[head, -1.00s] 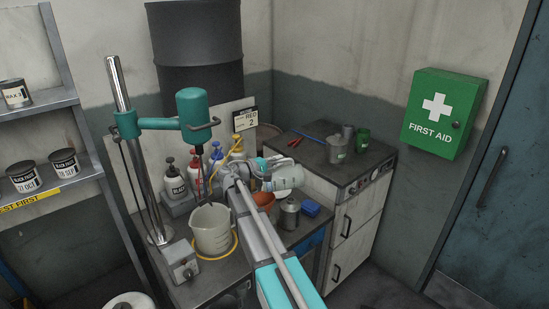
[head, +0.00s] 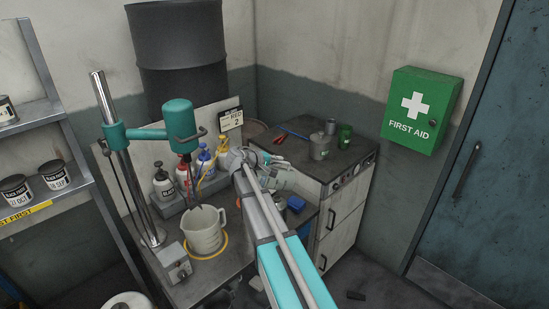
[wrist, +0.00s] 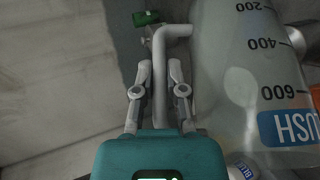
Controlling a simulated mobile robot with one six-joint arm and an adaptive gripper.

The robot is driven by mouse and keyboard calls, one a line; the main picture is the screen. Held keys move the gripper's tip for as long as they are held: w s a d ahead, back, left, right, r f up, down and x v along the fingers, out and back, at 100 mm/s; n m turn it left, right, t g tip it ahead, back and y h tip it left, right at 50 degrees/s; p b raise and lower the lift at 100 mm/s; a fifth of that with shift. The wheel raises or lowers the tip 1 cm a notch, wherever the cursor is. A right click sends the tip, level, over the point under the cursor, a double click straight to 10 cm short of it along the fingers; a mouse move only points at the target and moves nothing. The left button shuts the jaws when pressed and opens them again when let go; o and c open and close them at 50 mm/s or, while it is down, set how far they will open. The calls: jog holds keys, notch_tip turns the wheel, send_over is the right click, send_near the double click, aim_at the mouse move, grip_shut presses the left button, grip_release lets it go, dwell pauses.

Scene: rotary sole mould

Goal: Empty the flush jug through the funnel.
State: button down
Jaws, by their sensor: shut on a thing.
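The flush jug (wrist: 245,70) fills the right of the wrist view, clear, with 200, 400 and 600 marks and a blue label cut off by the frame. My gripper (wrist: 160,75) is shut on the jug's pale handle (wrist: 160,60). In the head view the jug (head: 284,180) is held up beside the grey-topped cabinet, partly hidden by my arm. My gripper (head: 268,166) is in front of the cabinet's left edge. The orange funnel is not clearly visible now; my arm and the jug cover that area. I cannot tell how much liquid the jug holds.
A white mixing beaker (head: 204,230) stands under the teal stirrer (head: 177,117). Several pigment bottles (head: 183,178) stand behind it.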

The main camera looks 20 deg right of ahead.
aim_at(285, 170)
jog(key=shift+s+d+r+m+y+p, duration=0.15)
jog(key=shift+d+r+y+p, duration=0.1)
jog(key=shift+d+y+p, duration=0.35)
jog(key=shift+s+d+r+m+y+p, duration=0.15)
jog(key=shift+d+r+y+p, duration=0.15)
jog(key=shift+p, duration=0.45)
jog(key=d+y+p, duration=0.1)
jog(key=y+p, duration=0.1)
jog(key=d+f+m+y+p, duration=0.1)
jog(key=y+p, duration=0.1)
jog(key=shift+s+d+f+y, duration=0.15)
jog(key=shift+d+y, duration=0.05)
jog(key=shift+y, duration=0.1)
jog(key=f+y, duration=0.2)
jog(key=f+m+t+y+b, duration=0.1)
jog(key=y, duration=0.1)
jog(key=shift+a, duration=0.35)
jog(key=shift+a+f+t+y+b, duration=0.3)
jog(key=shift+f+y+b, duration=0.35)
jog(key=shift+y, duration=0.65)
jog(key=shift+f, duration=0.1)
